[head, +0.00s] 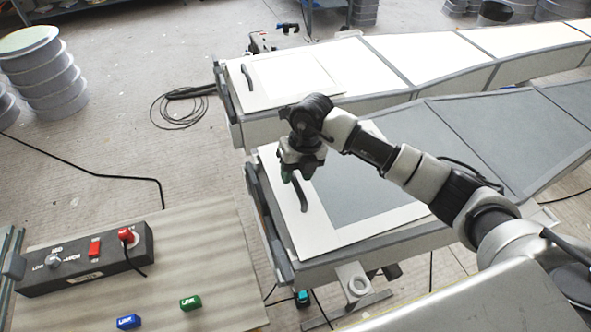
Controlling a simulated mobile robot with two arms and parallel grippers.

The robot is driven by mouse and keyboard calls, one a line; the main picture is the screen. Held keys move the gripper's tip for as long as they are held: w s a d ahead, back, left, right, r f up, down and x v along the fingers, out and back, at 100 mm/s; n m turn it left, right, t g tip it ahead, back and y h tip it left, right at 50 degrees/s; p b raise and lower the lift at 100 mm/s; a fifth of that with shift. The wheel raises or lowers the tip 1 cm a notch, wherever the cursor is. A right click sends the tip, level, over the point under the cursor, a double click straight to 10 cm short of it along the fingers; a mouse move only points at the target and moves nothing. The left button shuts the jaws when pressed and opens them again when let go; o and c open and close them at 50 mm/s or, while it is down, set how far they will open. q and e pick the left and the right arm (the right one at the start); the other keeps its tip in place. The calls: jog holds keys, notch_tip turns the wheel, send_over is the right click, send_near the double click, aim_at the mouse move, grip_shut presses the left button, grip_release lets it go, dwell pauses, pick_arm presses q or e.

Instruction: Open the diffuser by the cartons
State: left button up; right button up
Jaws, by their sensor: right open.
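Two long boxes with white-framed front panels, which look like the diffusers, lie side by side. The near diffuser (330,241) has a grey panel and a dark curved handle (302,194) on its left frame edge. The far diffuser (255,100) has a bright panel and a similar handle (247,77). Both panels look closed flat. My right gripper (296,174) is open, pointing down at the upper end of the near handle; whether it touches cannot be told. My arm hides part of the near panel. No cartons are recognisable in view. My left gripper is not in view.
A wooden bench (190,235) at lower left bears a black control box (85,262), a blue block (128,321) and a green block (191,303). Stacked grey drums (50,80) stand at upper left. Cables (180,108) lie on the otherwise open floor.

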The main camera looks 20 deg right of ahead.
jog(key=shift+f, duration=0.3)
jog(key=shift+c, duration=0.3)
grip_shut()
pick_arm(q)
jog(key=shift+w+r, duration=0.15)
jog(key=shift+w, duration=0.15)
